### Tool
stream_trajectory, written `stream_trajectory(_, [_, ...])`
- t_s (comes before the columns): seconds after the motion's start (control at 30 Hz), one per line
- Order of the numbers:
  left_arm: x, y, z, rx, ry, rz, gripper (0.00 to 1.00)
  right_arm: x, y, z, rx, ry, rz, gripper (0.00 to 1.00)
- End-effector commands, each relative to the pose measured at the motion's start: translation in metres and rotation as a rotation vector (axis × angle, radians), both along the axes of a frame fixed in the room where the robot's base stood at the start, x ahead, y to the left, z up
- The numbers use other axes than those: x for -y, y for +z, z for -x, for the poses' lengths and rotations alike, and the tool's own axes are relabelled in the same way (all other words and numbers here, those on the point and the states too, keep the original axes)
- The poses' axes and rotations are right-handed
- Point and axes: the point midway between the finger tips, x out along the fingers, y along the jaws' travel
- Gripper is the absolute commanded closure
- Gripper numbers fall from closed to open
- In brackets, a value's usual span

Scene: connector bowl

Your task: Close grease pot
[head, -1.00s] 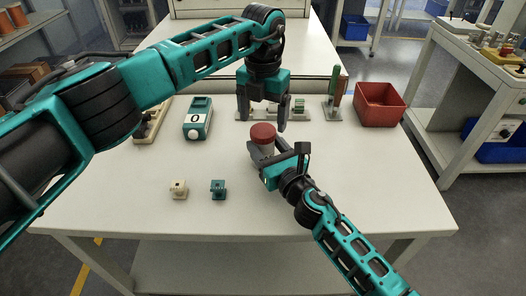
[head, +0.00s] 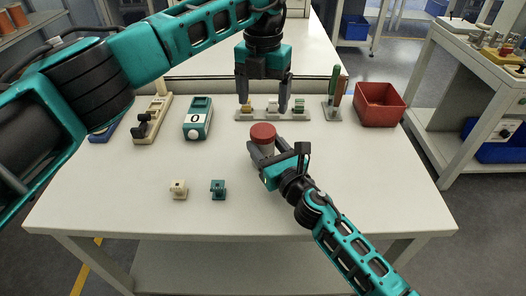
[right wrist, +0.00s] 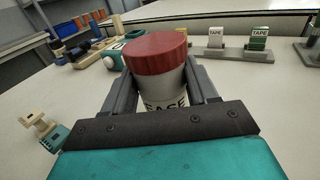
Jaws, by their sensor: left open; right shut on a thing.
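The grease pot (head: 264,148) stands upright on the table with its red lid (head: 263,132) on top. In the right wrist view the pot (right wrist: 160,92) is grey-white with dark lettering, and the red lid (right wrist: 155,52) looks level on it. My right gripper (head: 265,158) is shut around the pot's body from the front right, its two fingers on either side below the lid. My left gripper (head: 264,98) is open, pointing down above and behind the lid, apart from it. Nothing is between its fingers except a view of the items behind.
Behind the pot stands a rack (head: 272,115) with tape items. A red bin (head: 380,104) is at the back right, beside a tool stand (head: 333,100). A teal device (head: 198,118) is at left. Cream (head: 178,189) and teal (head: 218,189) connectors lie in front.

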Motion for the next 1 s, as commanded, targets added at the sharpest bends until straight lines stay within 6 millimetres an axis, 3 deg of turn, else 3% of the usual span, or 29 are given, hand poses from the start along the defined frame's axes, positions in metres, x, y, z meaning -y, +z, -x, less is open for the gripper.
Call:
stream_trajectory(0.5, [0.0, -0.069, 0.001, -0.003, 0.0, -0.001, 0.17, 0.0, 0.0, 0.0, -0.001, 0.0, 0.0, 1.0])
stream_trajectory(0.93, [0.0, -0.079, 0.0, -0.001, -0.001, 0.0, 0.17, 0.0, 0.0, 0.0, -0.001, 0.0, 0.0, 1.0])
stream_trajectory(1.0, [0.0, -0.079, 0.0, -0.001, -0.001, 0.0, 0.22, 0.0, 0.0, 0.0, -0.001, 0.0, 0.0, 1.0])
